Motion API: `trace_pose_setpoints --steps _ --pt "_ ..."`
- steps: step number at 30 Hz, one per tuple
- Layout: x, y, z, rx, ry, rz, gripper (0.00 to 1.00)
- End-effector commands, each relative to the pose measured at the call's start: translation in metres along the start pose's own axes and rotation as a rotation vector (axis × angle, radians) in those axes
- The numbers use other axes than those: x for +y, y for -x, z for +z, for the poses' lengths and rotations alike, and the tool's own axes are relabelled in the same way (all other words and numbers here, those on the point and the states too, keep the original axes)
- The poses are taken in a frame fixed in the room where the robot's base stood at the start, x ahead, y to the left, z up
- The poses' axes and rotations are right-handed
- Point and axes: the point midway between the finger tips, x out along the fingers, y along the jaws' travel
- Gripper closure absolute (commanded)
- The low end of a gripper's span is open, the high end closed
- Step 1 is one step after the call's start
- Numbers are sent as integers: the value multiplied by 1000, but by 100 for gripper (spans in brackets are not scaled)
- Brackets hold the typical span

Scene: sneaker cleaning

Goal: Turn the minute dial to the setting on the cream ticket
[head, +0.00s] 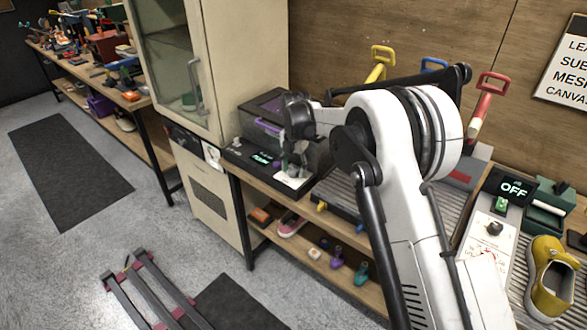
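My gripper (292,172) is dark and points down over the front panel of a dark lidded machine (250,168), at the middle of the head view. The panel has a small lit green display (262,158), too small to read. A pale card (293,181) lies at the panel's right end, right under the gripper; I cannot read it or tell whether it is the cream ticket. No minute dial shows clearly there; the gripper may hide it. I cannot tell whether the fingers are open, shut or touching anything.
A cream cabinet (245,60) stands left of the machine. At right, a white control panel (483,245) has a dark knob (494,228) below a display (513,188) reading OFF. A yellow shoe (550,280) sits beside it. The lower shelf (300,238) holds several small items.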

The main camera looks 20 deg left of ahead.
Motion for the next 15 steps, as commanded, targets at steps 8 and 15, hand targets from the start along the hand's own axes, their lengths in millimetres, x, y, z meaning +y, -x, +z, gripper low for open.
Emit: trace_pose_setpoints --steps 8,15 --pt "0 0 0 0 0 0 98" --pt "0 0 0 -1 -21 0 98"
